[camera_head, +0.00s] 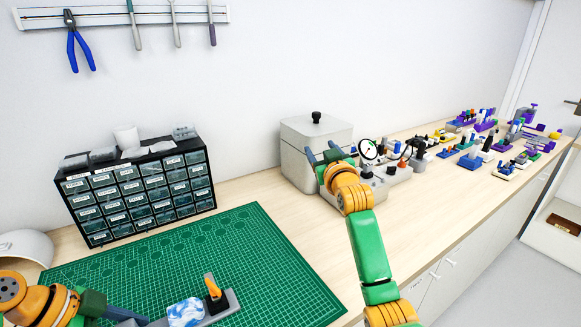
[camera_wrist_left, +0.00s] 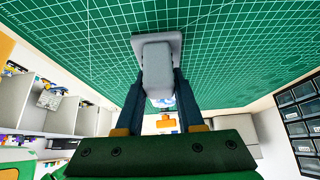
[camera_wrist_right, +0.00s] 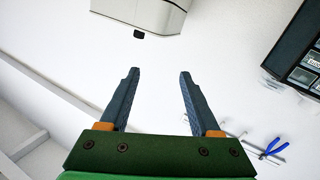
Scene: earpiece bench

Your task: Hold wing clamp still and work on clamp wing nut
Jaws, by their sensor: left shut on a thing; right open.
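The wing clamp (camera_head: 231,301) is a grey bar low on the green mat in the head view. It carries an orange wing nut (camera_head: 211,286) on a dark post and a blue-and-white marbled piece (camera_head: 186,312). My left gripper (camera_head: 140,320) comes in from the left. In the left wrist view its fingers (camera_wrist_left: 160,86) are shut on the clamp's grey end block (camera_wrist_left: 157,68); the orange nut (camera_wrist_left: 167,122) shows beyond, partly hidden. My right gripper (camera_head: 325,156) is open and empty, in front of the grey box and well away from the clamp. Its spread fingers (camera_wrist_right: 157,88) show in the right wrist view.
A grey lidded box (camera_head: 302,138) stands behind my right gripper. A black drawer cabinet (camera_head: 62,190) stands at the mat's back left. Several small tools and holders (camera_head: 470,158) line the bench to the right. The green mat (camera_head: 265,255) is clear right of the clamp.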

